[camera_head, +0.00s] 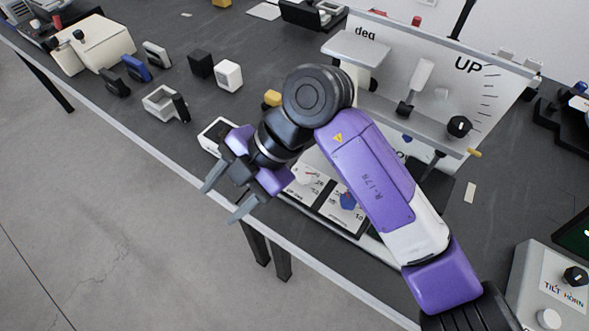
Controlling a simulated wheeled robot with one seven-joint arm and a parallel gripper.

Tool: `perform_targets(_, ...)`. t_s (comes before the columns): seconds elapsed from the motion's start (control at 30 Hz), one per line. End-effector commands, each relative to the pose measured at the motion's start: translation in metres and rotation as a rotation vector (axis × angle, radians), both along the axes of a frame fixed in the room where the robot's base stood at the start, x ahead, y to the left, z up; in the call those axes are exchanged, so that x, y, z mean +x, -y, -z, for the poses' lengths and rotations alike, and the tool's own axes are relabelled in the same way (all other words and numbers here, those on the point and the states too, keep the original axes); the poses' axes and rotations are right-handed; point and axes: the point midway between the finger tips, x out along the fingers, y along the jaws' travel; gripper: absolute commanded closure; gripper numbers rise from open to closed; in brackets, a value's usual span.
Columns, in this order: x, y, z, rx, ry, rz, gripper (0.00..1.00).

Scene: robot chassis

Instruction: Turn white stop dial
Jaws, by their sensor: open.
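My gripper (222,201) is open and empty, its two grey fingers spread and pointing down-left past the table's front edge. A panel with white and black label plates (325,212) lies on the table below my arm. A white dial (306,174) sits on one plate, to the right of my gripper and apart from it. A blue dial (348,200) is beside it. The printing is too small to read surely, so I cannot tell which dial is marked stop. My arm hides part of the panel.
A large upright board (435,80) marked UP, with a black knob (459,127), stands behind my arm. White (229,75) and black (200,64) blocks stand at upper left. Open floor lies at lower left.

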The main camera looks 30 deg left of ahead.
Motion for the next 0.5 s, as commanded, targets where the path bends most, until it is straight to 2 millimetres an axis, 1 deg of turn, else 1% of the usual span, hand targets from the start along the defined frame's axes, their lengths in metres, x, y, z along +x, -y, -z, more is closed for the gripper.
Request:
perform_targets(0.03, 0.026, 0.007, 0.002, -0.092, 0.085, 0.027, 0.46)
perform_targets(0.1, 0.059, 0.02, 0.001, -0.214, 0.188, 0.08, 0.46)
perform_targets(0.2, 0.101, 0.038, -0.007, -0.356, 0.318, 0.163, 0.46)
perform_targets(0.3, 0.129, 0.052, -0.018, -0.449, 0.407, 0.231, 0.46)
perform_targets(0.33, 0.135, 0.055, -0.021, -0.468, 0.426, 0.247, 0.46)
perform_targets(0.4, 0.145, 0.06, -0.026, -0.499, 0.456, 0.273, 0.46)
perform_targets(0.5, 0.151, 0.064, -0.028, -0.52, 0.476, 0.293, 0.46)
